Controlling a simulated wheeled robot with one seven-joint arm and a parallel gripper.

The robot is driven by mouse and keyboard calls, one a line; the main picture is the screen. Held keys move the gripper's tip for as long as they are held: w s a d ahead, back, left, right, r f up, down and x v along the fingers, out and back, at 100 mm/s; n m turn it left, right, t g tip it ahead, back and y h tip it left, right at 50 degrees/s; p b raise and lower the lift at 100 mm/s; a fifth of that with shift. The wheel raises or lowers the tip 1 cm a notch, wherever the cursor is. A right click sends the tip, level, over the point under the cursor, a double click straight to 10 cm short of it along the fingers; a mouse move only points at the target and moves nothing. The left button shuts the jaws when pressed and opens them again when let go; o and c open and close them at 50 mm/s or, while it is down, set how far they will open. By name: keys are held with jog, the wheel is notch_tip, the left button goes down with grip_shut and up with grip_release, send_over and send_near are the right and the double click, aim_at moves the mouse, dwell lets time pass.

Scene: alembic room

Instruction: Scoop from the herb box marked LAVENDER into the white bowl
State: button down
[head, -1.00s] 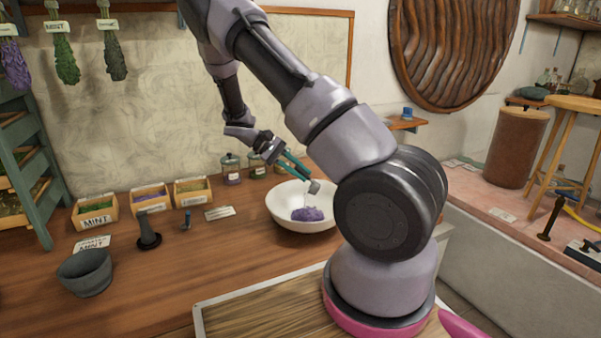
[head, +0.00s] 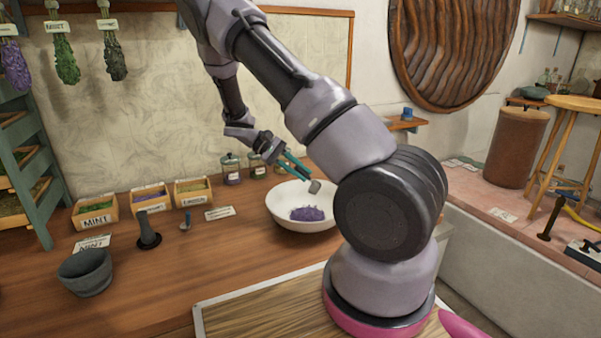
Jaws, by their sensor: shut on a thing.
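My gripper (head: 297,169), with its teal fingers, is over the white bowl (head: 285,222) on the wooden counter. It is shut on a small grey scoop (head: 314,187), whose head is above the bowl's inside, apart from the heap below. A heap of purple herb (head: 307,214) lies in the bowl. The herb box with purple contents (head: 152,197) stands at the back left, in the middle of three boxes. Its label is too small to read. Whether any herb is left in the scoop cannot be told.
The MINT box (head: 96,215) and a third herb box (head: 192,193) flank the purple one. A dark pestle on a stand (head: 148,233), a grey mortar (head: 85,273) and a small upright tool (head: 186,222) stand on the counter. Jars (head: 231,169) stand behind the bowl.

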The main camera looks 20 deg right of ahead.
jog(key=shift+r, duration=0.1)
jog(key=shift+r, duration=0.5)
jog(key=shift+r+t+y, duration=0.2)
jog(key=shift+t+y, duration=0.1)
jog(key=shift+y, duration=0.3)
jog(key=t+y, duration=0.1)
jog(key=y, duration=0.1)
jog(key=r+t+y, duration=0.1)
jog(key=t+y, duration=0.1)
jog(key=y, duration=0.1)
jog(key=shift+s+d+t, duration=0.1)
jog(key=shift+t, duration=0.2)
jog(key=t+y, duration=0.2)
jog(key=y, duration=0.1)
jog(key=shift+r+y, duration=0.25)
jog(key=shift+y, duration=0.05)
jog(key=shift+t+y, duration=0.3)
jog(key=shift+t, duration=0.1)
